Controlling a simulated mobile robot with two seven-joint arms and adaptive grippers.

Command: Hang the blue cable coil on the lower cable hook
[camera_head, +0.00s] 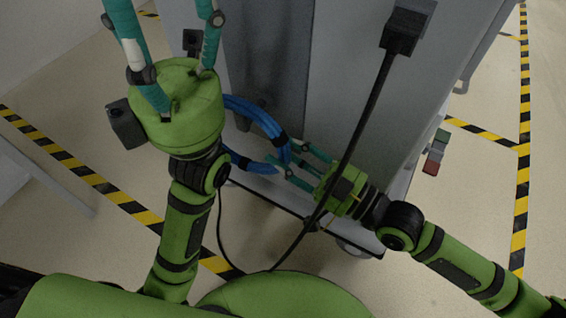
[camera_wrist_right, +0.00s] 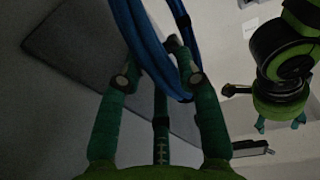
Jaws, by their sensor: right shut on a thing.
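The blue cable coil (camera_head: 262,123) hangs in front of the grey cart, with black bands around its strands. Its left part is hidden behind my left gripper. My right gripper (camera_head: 292,160) is shut on the coil's right side, its teal fingers around the strands. In the right wrist view the coil (camera_wrist_right: 146,45) passes between the fingertips. My left gripper (camera_head: 162,12) is at the upper left, fingers spread and empty, tips cut off by the frame edge. A small dark fitting (camera_head: 192,40) shows behind it; I cannot tell whether it is the lower cable hook.
The grey cart (camera_head: 345,75) fills the middle. A black bracket (camera_head: 402,30) high on its face has a black cable (camera_head: 352,140) running down past my right gripper to the floor. Red and green blocks (camera_head: 434,158) sit right of the cart. Striped tape marks the floor.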

